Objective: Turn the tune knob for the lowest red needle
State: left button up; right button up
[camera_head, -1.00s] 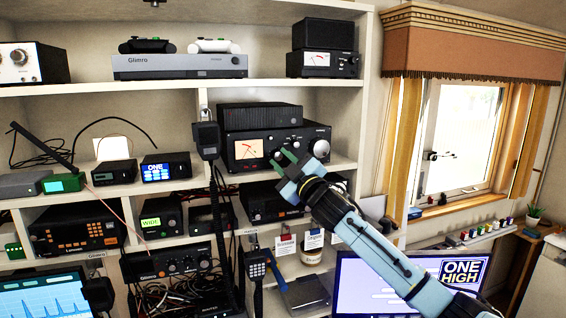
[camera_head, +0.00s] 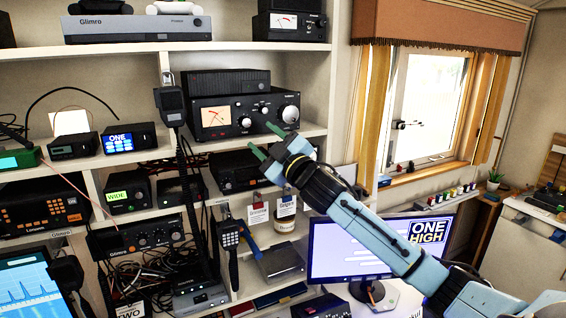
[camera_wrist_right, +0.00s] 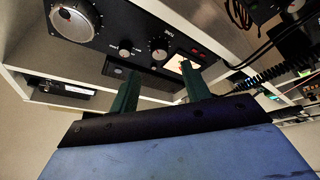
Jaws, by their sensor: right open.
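A black tuner (camera_head: 240,114) stands on the middle shelf. Its lit meter (camera_head: 215,116) shows red needle marks, too small to read exactly. To the right of the meter are small knobs and a large silver knob (camera_head: 290,113). In the right wrist view, a small label that seems to read TUNE is beside a small knob (camera_wrist_right: 160,54) near the lit meter (camera_wrist_right: 183,65); the large silver knob (camera_wrist_right: 74,20) is farther left. My right gripper (camera_head: 263,140) is open and empty, just below and in front of the tuner's face, touching no knob. My left gripper is not in view.
A second meter unit (camera_head: 288,21) with a red needle stands on the top shelf. A hand microphone (camera_head: 170,106) with a coiled cord hangs left of the tuner. A radio (camera_head: 237,170) sits on the shelf below. A monitor (camera_head: 375,250) stands lower right.

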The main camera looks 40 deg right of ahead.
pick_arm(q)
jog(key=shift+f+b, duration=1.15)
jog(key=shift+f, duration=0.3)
pick_arm(e)
jog(key=v, duration=0.7)
jog(key=shift+s, duration=0.25)
jog(key=shift+f, duration=0.15)
